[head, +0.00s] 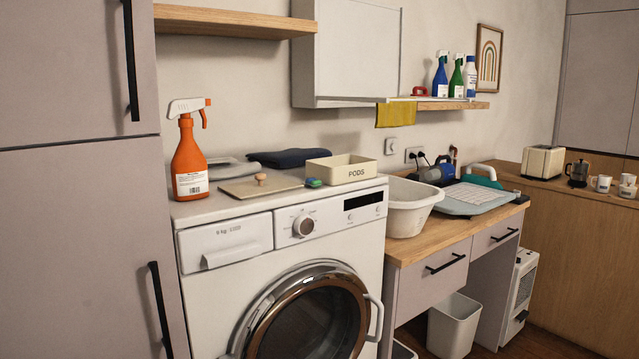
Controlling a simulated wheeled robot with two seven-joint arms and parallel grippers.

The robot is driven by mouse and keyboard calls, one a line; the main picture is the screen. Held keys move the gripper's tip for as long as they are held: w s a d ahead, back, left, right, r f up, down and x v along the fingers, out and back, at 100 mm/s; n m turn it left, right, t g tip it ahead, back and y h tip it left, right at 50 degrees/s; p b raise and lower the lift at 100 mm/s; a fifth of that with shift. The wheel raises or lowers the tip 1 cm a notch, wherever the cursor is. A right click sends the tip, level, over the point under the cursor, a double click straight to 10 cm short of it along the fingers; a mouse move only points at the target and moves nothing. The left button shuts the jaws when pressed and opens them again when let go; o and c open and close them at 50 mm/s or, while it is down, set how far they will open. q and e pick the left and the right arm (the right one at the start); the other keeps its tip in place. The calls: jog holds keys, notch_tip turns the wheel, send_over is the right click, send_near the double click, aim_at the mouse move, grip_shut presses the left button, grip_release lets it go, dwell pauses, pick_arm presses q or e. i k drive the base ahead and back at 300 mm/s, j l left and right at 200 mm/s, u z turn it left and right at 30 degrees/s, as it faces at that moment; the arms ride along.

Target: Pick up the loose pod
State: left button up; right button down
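The loose pod (314,183) is a small green and blue piece lying on top of the washing machine (290,235), near its front edge. It sits just in front of the cream box marked PODS (342,170), between that box and a flat beige lid with a round wooden knob (261,184). The box is open at the top; its inside is mostly hidden. Neither of my grippers shows in the head view.
An orange spray bottle (189,150) stands at the left of the machine top. Dark folded cloth (290,157) lies behind the lid. A white basin (408,207) stands on the wooden counter to the right. A wall cabinet (357,45) hangs above.

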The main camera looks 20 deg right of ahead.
aim_at(313, 182)
jog(key=i+l+z, duration=0.15)
jog(key=l, duration=0.35)
jog(key=i+l+z, duration=0.2)
jog(key=i+l, duration=0.15)
jog(key=i+l+z, duration=0.15)
jog(key=i+l, duration=0.15)
jog(key=l, duration=0.2)
